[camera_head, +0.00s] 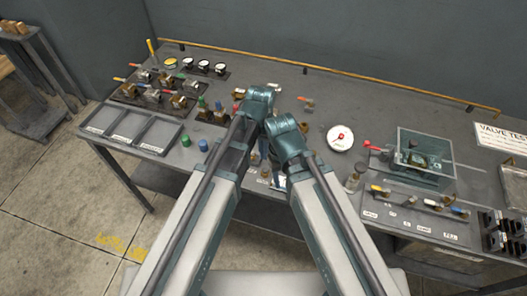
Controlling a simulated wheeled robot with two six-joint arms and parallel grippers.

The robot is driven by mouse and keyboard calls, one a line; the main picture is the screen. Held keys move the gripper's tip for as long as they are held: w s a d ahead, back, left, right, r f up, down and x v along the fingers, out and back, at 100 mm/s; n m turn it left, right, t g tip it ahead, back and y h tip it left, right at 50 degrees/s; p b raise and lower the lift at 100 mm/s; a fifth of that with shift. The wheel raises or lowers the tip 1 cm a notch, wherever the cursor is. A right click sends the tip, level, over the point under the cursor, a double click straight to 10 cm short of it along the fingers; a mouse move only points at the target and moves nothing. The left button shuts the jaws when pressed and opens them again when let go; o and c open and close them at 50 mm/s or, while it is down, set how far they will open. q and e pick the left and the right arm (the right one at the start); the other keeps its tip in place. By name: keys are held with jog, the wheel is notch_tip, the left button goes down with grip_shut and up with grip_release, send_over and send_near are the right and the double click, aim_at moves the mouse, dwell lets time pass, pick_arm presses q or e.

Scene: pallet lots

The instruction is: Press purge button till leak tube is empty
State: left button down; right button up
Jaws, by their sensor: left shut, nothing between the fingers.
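A clear box (426,158) stands at the right of the bench, with a dark green part inside. A red knob (368,144) on a lever is left of it. My left gripper (277,181) is low between my two arms, small and partly hidden, shut and empty, left of the clear box. My right gripper is mostly hidden by my arm; its fingers cannot be made out.
The bench (320,95) has a copper pipe (330,72) along its back edge. Valves fill the left, behind an empty three-part tray (133,128). A labelled strip with coloured handles (415,210) is at the front right.

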aim_at(265, 171)
pick_arm(q)
jog(key=shift+s+d+f+b, duration=0.1)
jog(key=shift+s+f+b, duration=0.05)
jog(key=shift+f+b, duration=2.65)
pick_arm(e)
jog(key=shift+f+p, duration=0.3)
jog(key=shift+f, duration=2.75)
pick_arm(q)
jog(key=shift+f, duration=0.2)
jog(key=shift+f+b, duration=0.5)
jog(key=shift+f, duration=0.05)
pick_arm(e)
jog(key=shift+f, duration=0.5)
pick_arm(q)
jog(key=shift+f+b, duration=0.35)
jog(key=shift+b, duration=0.05)
pick_arm(e)
jog(key=shift+f, duration=0.35)
pick_arm(q)
jog(key=shift+s+f, duration=0.1)
jog(key=shift+s, duration=0.2)
pick_arm(e)
jog(key=shift+s+f, duration=0.15)
